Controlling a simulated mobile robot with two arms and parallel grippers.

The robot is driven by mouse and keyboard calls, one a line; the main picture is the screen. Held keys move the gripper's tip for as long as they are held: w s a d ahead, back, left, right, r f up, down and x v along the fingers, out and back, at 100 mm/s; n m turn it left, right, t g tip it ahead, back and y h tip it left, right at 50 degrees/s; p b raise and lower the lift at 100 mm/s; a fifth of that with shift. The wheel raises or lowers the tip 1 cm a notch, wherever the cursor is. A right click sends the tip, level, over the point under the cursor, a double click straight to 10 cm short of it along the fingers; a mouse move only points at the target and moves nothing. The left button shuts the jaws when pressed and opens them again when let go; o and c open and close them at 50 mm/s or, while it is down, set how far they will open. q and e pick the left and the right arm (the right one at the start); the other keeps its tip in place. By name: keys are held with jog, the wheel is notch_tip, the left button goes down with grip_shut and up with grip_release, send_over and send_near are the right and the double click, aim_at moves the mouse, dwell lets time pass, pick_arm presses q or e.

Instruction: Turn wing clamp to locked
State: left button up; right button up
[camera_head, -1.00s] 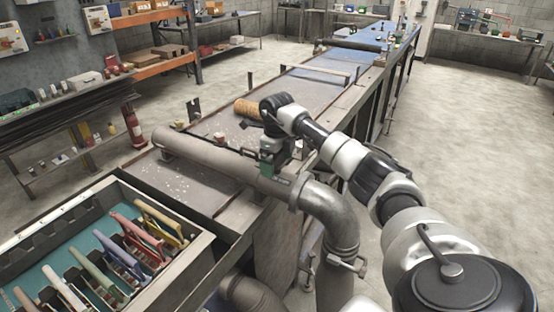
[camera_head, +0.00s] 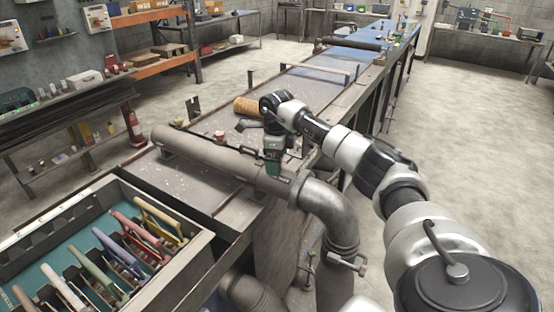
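A metal clamp (camera_head: 347,263) with a small protruding handle sits around the vertical part of the grey pipe, at the lower centre. It is the part that looks most like the wing clamp, but its locked or unlocked position is too small to tell. The grey pipe (camera_head: 218,158) lies along the near end of the long bench and bends down at the elbow (camera_head: 330,212). My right gripper (camera_head: 272,168), dark with a green part, points down at the horizontal pipe, well up and left of that clamp. Its fingers are too small to read, and contact with the pipe cannot be told. My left gripper is out of view.
A tray (camera_head: 205,238) with several coloured-handled tools stands at the lower left. A brown cylinder (camera_head: 247,106) and a small red-topped item (camera_head: 219,136) are on the bench near my gripper. Shelves line the left wall. The floor (camera_head: 470,130) on the right is clear.

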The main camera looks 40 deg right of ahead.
jog(key=n, duration=0.3)
jog(key=shift+r+n, duration=0.1)
jog(key=shift+n, duration=0.3)
jog(key=n, duration=0.3)
jog(key=shift+n+b, duration=0.3)
jog(key=shift+b, duration=0.1)
jog(key=n, duration=0.6)
jog(key=shift+n, duration=0.4)
jog(key=o, duration=0.6)
jog(key=shift+c, duration=0.2)
notch_tip(320, 180, up, 10)
jog(key=shift+f+b, duration=0.2)
jog(key=shift+b, duration=1.05)
jog(key=shift+r, duration=0.65)
